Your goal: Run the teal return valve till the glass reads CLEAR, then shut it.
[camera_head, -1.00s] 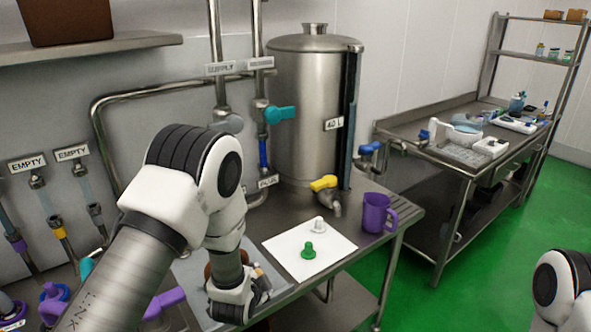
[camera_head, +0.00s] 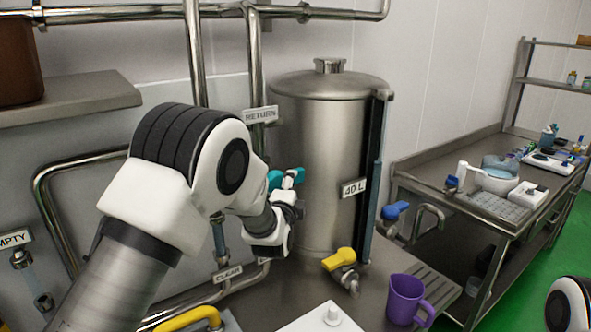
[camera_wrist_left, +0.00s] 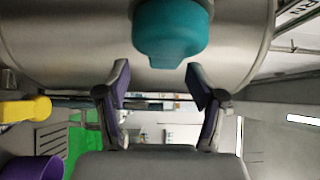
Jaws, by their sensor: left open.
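The teal return valve (camera_head: 276,179) is on the pipe under the RETURN label (camera_head: 260,115), left of the steel tank, partly hidden by my left arm. My left gripper (camera_head: 289,198) is at its handle. In the left wrist view the teal handle (camera_wrist_left: 171,30) is close ahead, above the gap between the open fingers (camera_wrist_left: 157,80); no grip on it shows. A grey-blue sight glass (camera_head: 219,237) shows below my arm, with a label reading CLEAR (camera_head: 228,274) beneath it. My arm hides the pipe above that glass. My right gripper is out of view.
The 40 L tank (camera_head: 318,150) stands close to the right of my gripper. A yellow valve (camera_head: 339,260) sits low at the tank's front. A purple mug (camera_head: 405,298) stands on the bench. A side table at the right holds lab items.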

